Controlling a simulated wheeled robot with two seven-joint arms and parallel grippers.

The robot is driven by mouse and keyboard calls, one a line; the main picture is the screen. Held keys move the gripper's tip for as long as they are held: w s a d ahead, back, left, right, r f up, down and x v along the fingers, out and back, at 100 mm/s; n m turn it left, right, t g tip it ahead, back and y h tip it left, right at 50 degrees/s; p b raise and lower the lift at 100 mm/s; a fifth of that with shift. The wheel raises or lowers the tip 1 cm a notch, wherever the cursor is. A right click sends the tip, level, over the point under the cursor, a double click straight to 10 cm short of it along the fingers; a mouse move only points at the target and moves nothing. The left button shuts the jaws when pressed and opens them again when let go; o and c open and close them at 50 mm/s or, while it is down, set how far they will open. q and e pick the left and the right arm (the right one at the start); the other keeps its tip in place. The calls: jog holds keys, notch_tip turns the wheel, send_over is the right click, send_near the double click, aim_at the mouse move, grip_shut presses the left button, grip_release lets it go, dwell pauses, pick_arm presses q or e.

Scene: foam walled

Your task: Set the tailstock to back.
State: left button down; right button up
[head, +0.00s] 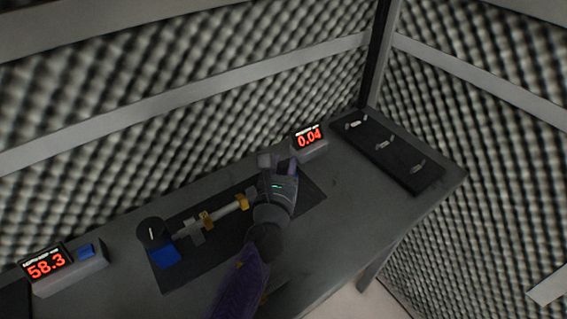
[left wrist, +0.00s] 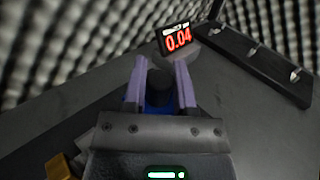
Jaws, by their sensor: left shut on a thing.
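My left gripper (head: 278,166) reaches over the right end of a bench device on a dark base plate (head: 314,192). In the left wrist view its two purple fingers (left wrist: 159,84) are shut on a dark upright part with blue at its foot, which I take to be the tailstock (left wrist: 160,82). In the head view my gripper and arm hide most of this part. A pale shaft (head: 228,210) with yellow supports (head: 207,220) lies along the plate to the left. A round dark headpiece (head: 151,231) and a blue block (head: 165,256) are at its left end. My right gripper is out of view.
A display reading 0.04 (head: 309,138) stands just behind my gripper. A display reading 58.3 (head: 45,264) is at far left, with a blue button (head: 86,250). A dark tray (head: 408,177) with three small metal pieces lies at right. Foam walls close off the back and right.

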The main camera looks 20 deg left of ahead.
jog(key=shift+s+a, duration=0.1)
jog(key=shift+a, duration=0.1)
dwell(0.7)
pick_arm(q)
jog(key=shift+w+d, duration=0.1)
jog(key=shift+w, duration=0.05)
jog(key=shift+w+d, duration=0.75)
jog(key=shift+w, duration=0.2)
jog(key=shift+w+d, duration=0.1)
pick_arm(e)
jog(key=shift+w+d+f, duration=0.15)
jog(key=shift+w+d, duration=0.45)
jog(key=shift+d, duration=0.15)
pick_arm(q)
jog(key=shift+c, duration=2.1)
grip_release()
jog(key=shift+w+d, duration=0.1)
